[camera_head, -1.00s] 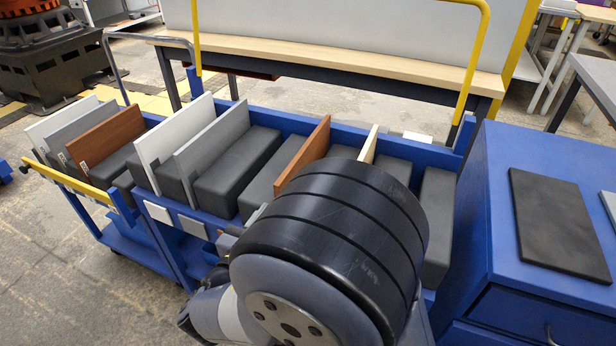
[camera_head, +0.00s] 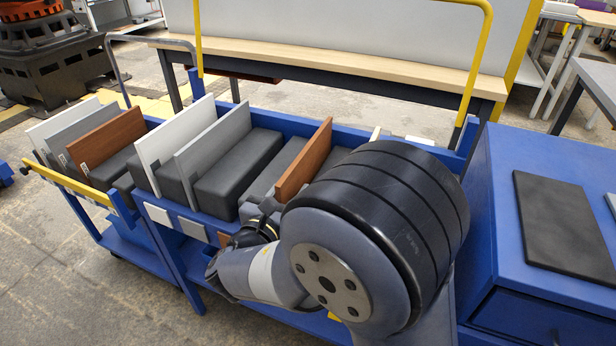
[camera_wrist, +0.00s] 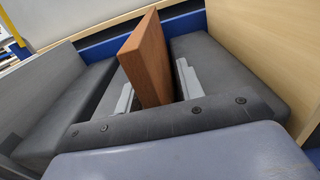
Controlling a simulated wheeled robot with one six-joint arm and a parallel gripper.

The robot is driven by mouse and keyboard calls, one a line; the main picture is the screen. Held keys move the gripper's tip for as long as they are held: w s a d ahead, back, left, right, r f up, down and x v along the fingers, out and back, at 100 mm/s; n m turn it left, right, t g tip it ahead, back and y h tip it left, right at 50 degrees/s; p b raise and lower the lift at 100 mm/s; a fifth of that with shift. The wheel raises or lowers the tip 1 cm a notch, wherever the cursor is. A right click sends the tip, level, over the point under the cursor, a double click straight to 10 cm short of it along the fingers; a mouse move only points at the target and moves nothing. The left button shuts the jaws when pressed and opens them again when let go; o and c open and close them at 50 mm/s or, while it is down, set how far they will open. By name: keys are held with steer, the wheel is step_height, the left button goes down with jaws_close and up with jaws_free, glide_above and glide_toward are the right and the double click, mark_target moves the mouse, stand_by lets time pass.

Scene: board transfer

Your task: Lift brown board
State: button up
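A brown board (camera_head: 305,160) stands upright in a slot between dark grey padded blocks on the near blue cart. In the wrist view this brown board (camera_wrist: 147,62) rises between the two grey fingers of my gripper (camera_wrist: 153,92). The fingers are apart, one on each side of the board, and I see no clear grip on it. In the head view my arm hides the gripper's tips. A second brown board (camera_head: 108,138) stands in the left cart.
A white board (camera_head: 178,135) and a grey board (camera_head: 215,140) stand left of the near brown board. A pale board (camera_wrist: 262,45) shows at right in the wrist view. A blue cabinet (camera_head: 500,250) with a dark panel (camera_head: 565,225) stands at right. A long bench (camera_head: 330,62) runs behind.

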jaws_close()
steer(key=shift+r, duration=0.1)
stand_by(0.5)
